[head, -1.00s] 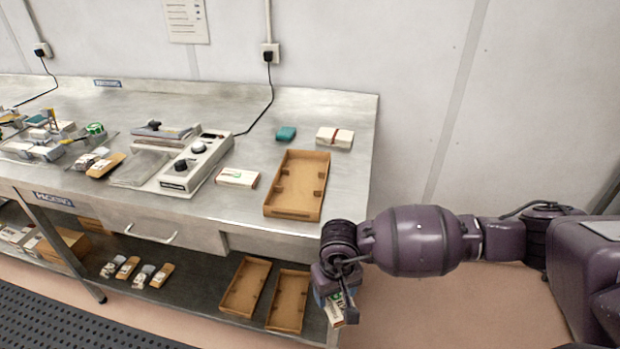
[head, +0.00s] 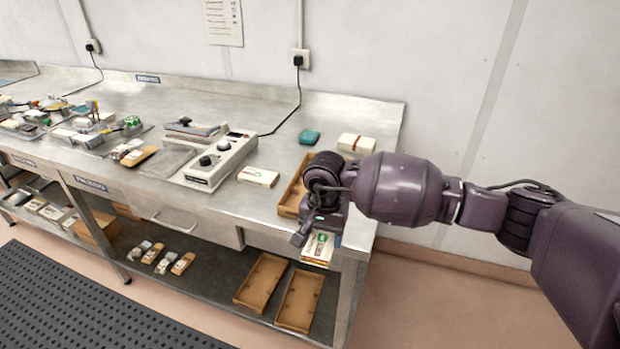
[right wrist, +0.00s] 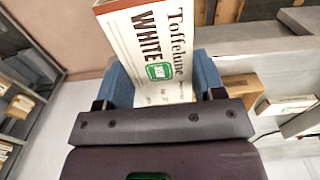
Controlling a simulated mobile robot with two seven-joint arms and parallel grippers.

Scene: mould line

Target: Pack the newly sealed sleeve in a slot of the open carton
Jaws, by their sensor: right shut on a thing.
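My right gripper (head: 322,222) is shut on a white sleeve (head: 318,248) at the bench's front edge. In the right wrist view the sleeve (right wrist: 152,42) reads "Toffelune WHITE", with a green badge, between the blue fingers of the gripper (right wrist: 163,80). The open brown carton (head: 291,199) lies on the bench behind the gripper. My right arm hides much of it, so its inside cannot be judged. The sleeve is outside the carton, in front of it. My left gripper is not in view.
Another white sleeve (head: 258,176) lies left of the carton, beside the sealer (head: 215,160). Two empty brown trays (head: 260,282) rest on the lower shelf. The bench's front edge is close to the gripper.

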